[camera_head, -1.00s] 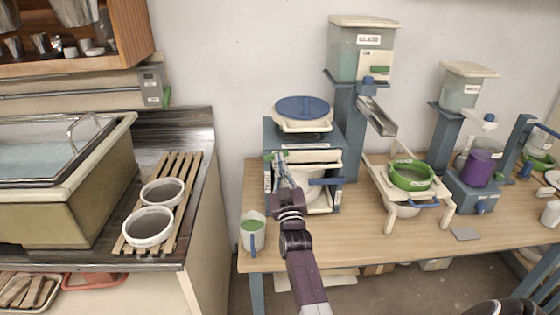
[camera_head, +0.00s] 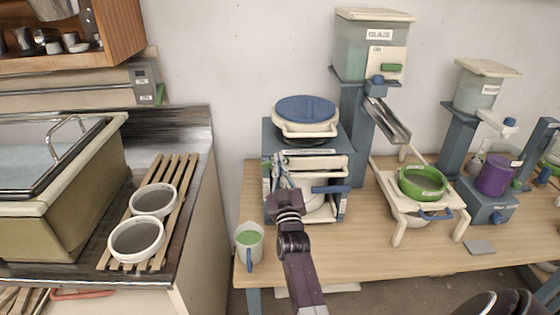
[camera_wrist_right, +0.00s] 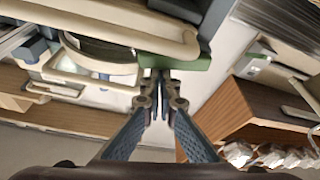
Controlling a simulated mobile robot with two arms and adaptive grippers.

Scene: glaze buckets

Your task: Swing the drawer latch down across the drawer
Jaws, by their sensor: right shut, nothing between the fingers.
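The drawer unit (camera_head: 271,135) is a blue-grey frame on the wooden table with a cream drawer front and a blue handle (camera_head: 330,189). My right gripper (camera_head: 281,171) is shut and empty at the left side of the drawer front. In the right wrist view its closed fingertips (camera_wrist_right: 160,76) are at the edge of a green bar (camera_wrist_right: 178,61), which looks like the drawer latch, beside the cream drawer parts (camera_wrist_right: 120,28). Whether they touch is unclear. In the head view my gripper and arm hide much of this area, so the latch's angle is hard to tell. My left gripper is not in view.
A white jug of green glaze (camera_head: 249,243) stands close to the left of my right arm. A blue-lidded bucket (camera_head: 305,112) sits on top of the unit. A green sieve (camera_head: 423,182) on a cream stand is to the right. Two white pots stand on a slatted rack (camera_head: 184,186).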

